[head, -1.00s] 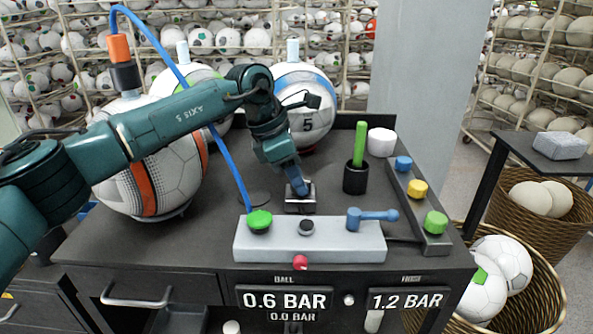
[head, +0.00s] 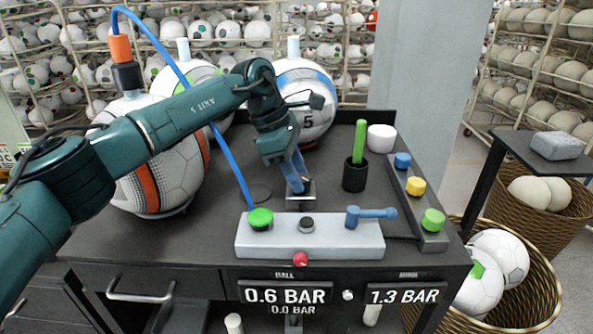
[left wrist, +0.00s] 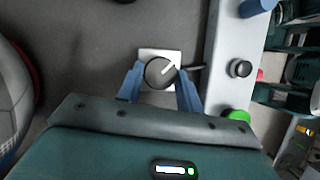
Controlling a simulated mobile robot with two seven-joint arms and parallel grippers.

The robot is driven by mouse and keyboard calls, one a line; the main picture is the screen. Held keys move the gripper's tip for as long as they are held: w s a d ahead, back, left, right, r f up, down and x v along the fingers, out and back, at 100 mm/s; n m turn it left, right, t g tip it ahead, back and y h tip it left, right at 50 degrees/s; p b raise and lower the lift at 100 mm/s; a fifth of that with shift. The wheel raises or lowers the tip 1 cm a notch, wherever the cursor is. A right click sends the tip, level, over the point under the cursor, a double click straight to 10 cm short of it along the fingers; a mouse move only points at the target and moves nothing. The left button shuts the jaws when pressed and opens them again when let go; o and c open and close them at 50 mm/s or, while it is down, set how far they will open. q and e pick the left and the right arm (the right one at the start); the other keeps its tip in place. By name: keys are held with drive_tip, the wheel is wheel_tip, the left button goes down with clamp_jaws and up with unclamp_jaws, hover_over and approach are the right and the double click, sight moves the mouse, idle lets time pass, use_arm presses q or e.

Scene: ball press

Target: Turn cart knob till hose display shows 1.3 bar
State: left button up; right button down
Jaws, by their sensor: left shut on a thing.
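The cart (head: 100,240) has a dark top with a small square-based knob (left wrist: 158,73) on it, dark and round with a white pointer line. My left gripper (head: 300,184) is over this knob, its blue fingers shut on the knob's sides, as the left wrist view also shows (left wrist: 160,82). The pointer slants up and to the right in the left wrist view. The hose display (head: 405,296) at the cart's front right reads 1.3 BAR. The ball display (head: 285,297) reads 0.6 BAR, with 0.0 BAR below it. My right gripper is not in view.
A grey valve block (head: 310,238) with a green cap, a black knob and a blue lever (head: 372,215) sits in front of the knob. A blue hose (head: 228,165) arches to the ball with orange stripes (head: 175,175). A black cup with a green stick (head: 356,165) stands right.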

use_arm(q)
drive_tip(key=o, duration=1)
drive_tip(key=shift+r, duration=0.1)
drive_tip(key=v, duration=1.3)
drive_tip(key=shift+r+b, duration=0.1)
drive_tip(key=shift+b, duration=0.3)
drive_tip(key=shift+d, duration=0.1)
